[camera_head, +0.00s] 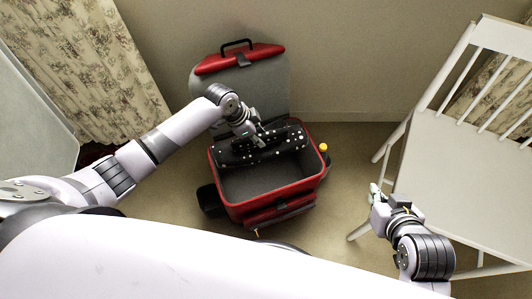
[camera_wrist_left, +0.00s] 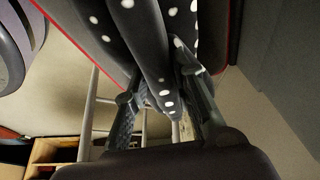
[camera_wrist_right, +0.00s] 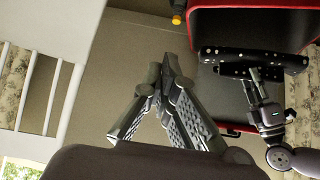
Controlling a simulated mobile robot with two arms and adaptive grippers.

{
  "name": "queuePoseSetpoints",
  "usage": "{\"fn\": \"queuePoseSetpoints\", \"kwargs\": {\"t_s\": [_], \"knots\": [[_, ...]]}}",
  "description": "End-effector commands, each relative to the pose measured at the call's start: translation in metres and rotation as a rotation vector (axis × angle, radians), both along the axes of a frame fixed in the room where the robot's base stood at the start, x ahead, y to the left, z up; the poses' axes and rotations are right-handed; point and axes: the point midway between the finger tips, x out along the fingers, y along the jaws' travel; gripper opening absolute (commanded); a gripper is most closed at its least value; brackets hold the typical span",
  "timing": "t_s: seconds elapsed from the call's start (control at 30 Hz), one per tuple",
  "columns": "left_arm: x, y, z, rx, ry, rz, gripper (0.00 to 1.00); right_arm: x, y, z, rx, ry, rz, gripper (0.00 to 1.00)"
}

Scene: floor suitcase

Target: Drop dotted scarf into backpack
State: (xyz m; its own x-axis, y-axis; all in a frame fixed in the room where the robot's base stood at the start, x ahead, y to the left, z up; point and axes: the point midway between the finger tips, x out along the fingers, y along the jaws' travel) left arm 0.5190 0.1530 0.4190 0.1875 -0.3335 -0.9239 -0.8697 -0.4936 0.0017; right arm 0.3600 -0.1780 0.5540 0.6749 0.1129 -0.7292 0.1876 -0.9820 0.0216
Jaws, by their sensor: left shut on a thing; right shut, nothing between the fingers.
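The dotted scarf (camera_head: 282,143) is black with white dots. My left gripper (camera_head: 258,140) is shut on it and holds it over the back part of the open red backpack (camera_head: 270,210). In the left wrist view the scarf (camera_wrist_left: 150,40) runs between the fingers of the left gripper (camera_wrist_left: 162,105). The scarf also shows at the backpack opening in the right wrist view (camera_wrist_right: 235,58). The backpack's grey inside looks empty at the front, and its lid leans open behind. My right gripper (camera_head: 376,192) is shut and empty, right of the backpack; its fingertips meet in the right wrist view (camera_wrist_right: 167,75).
A white chair (camera_head: 465,165) stands at the right, close to my right gripper. A yellow-topped item (camera_head: 323,147) is at the backpack's right back corner. A dark object (camera_head: 209,200) is at its left side. A floral curtain (camera_head: 90,60) hangs at the left.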

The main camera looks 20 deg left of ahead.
Motion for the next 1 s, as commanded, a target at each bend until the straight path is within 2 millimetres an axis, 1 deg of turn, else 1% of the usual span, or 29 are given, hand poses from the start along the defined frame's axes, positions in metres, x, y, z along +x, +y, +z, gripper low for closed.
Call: {"fn": "queuePoseSetpoints", "kwargs": {"t_s": [0.07, 0.17, 0.27, 0.37, 0.7, 1.0], "knots": [[-0.001, 0.001, -0.004, -0.001, 0.001, -0.021, 0.0, -0.01, -0.003, -0.004, -0.012, 0.053, -0.004, 0.0], [-0.002, 0.001, -0.009, 0.0, -0.002, -0.035, 0.0, -0.013, -0.005, -0.007, -0.016, 0.073, -0.005, 0.0], [-0.002, 0.001, -0.011, 0.0, -0.002, -0.039, 0.0, -0.008, -0.003, -0.006, -0.01, 0.046, -0.004, 0.0], [-0.002, 0.001, -0.014, 0.0, -0.002, -0.038, 0.0, 0.002, 0.001, 0.0, 0.003, -0.01, 0.001, 0.0], [-0.002, 0.001, -0.024, 0.0, -0.003, -0.037, 0.0, 0.041, 0.016, 0.034, 0.059, -0.261, 0.02, 0.0], [-0.002, 0.002, -0.033, 0.001, -0.002, -0.037, 0.0, 0.065, 0.028, 0.071, 0.112, -0.484, 0.034, 0.0]]}}
